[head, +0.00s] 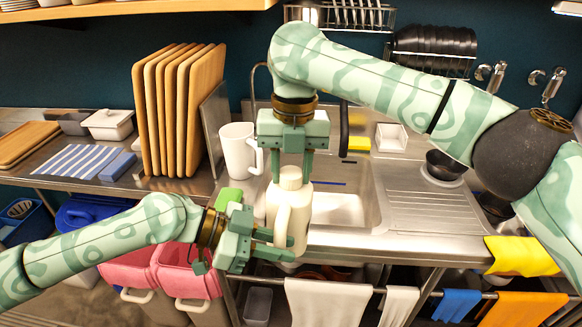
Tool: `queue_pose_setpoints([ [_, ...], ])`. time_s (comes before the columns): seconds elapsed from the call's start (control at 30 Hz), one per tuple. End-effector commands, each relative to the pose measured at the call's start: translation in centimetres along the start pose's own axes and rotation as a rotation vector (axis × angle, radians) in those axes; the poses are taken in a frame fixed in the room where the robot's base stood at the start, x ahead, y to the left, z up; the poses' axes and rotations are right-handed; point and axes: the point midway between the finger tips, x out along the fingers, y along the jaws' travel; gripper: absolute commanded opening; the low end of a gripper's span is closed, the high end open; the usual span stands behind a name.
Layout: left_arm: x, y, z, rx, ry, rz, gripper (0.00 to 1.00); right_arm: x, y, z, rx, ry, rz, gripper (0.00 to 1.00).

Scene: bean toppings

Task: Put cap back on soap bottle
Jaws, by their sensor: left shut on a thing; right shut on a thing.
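The cream soap bottle (298,213) with a side handle stands upright in front of the sink, at the middle of the head view. My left gripper (285,244) comes from the left and is shut on the bottle's lower body and handle area. My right gripper (291,178) points down from above and is shut on the pale cap (291,173), with one finger on each side. The cap is right at the bottle's top. I cannot tell whether it is seated or only touching.
A white pitcher (237,150) and a green sponge (230,196) are left of the bottle. The sink (340,208) lies behind it, with a drainboard (425,205) to the right. Upright wooden boards (160,115) stand at left. Cloths hang on the rail (430,292) below.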

Motion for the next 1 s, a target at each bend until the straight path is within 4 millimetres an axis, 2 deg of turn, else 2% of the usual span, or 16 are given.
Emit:
queue_pose_setpoints([
  [0.5,-0.01,0.02,-0.17,0.004,0.002,0.000,0.00,0.01,-0.05,0.00,1.774,-0.002,0.003,0.10],
  [0.6,0.01,0.05,-0.18,0.005,0.002,0.001,0.00,0.01,-0.02,-0.01,2.069,0.000,0.004,0.10],
  [0.7,0.02,0.07,-0.18,0.005,0.002,0.002,0.00,0.07,-0.02,-0.01,2.277,0.000,0.004,0.10],
  [0.87,0.04,0.11,-0.18,0.006,0.002,0.003,0.00,0.08,-0.01,-0.01,2.277,0.001,0.004,0.10],
  [0.9,0.04,0.12,-0.18,0.006,0.002,0.003,0.00,0.08,-0.02,-0.01,2.276,0.001,0.004,0.48],
  [0.97,0.03,0.09,-0.17,0.005,0.003,0.002,0.00,0.08,-0.02,-0.01,2.276,0.001,0.004,0.62],
  [1.0,0.02,0.07,-0.17,0.005,0.002,0.002,0.00,0.08,-0.02,-0.02,2.275,0.001,0.004,0.62],
])
